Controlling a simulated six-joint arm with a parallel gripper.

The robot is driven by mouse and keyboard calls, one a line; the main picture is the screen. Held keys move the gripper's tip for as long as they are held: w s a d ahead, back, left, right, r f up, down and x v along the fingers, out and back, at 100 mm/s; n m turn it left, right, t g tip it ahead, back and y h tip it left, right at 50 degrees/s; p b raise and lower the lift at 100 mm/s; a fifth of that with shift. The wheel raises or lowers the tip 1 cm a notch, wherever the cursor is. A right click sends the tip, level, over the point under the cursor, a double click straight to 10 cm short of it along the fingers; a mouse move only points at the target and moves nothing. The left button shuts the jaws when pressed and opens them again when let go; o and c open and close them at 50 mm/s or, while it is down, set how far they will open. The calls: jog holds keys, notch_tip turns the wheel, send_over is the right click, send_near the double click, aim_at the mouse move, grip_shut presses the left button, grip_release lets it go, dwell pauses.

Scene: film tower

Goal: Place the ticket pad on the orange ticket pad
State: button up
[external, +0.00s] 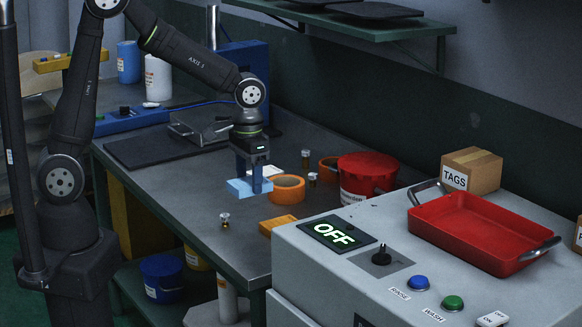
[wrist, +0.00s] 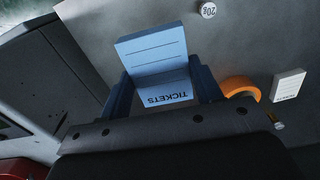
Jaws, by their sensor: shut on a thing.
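My gripper (external: 249,184) points down over the grey bench and is shut on a light blue ticket pad (external: 237,187). In the wrist view the blue pad (wrist: 153,50) sits between my two blue fingers (wrist: 165,88), its "TICKETS" label facing the camera. The pad looks level and above the bench; its exact height I cannot tell. The orange ticket pad (external: 277,225) lies near the bench's front edge, beside the grey machine, to the right of and nearer the camera than my gripper. I do not see the orange pad in the wrist view.
An orange tape roll (external: 287,190) stands just right of the held pad. A small weight (external: 224,220) is near the front edge. A white pad (wrist: 289,85), other weights, another roll and a red bucket (external: 367,178) are behind. The grey machine (external: 400,255) rises beside the orange pad.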

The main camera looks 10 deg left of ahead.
jog(key=s+d+r, duration=0.1)
jog(key=s+d, duration=0.5)
jog(key=s, duration=0.1)
send_over(282, 223)
jog(key=f, duration=0.6)
jog(key=shift+s+f, duration=0.2)
jog(key=shift+f, duration=0.2)
jog(key=shift+w+f, duration=0.1)
jog(key=shift+f, duration=1.95)
jog(key=shift+f, duration=0.15)
jog(key=o, duration=1)
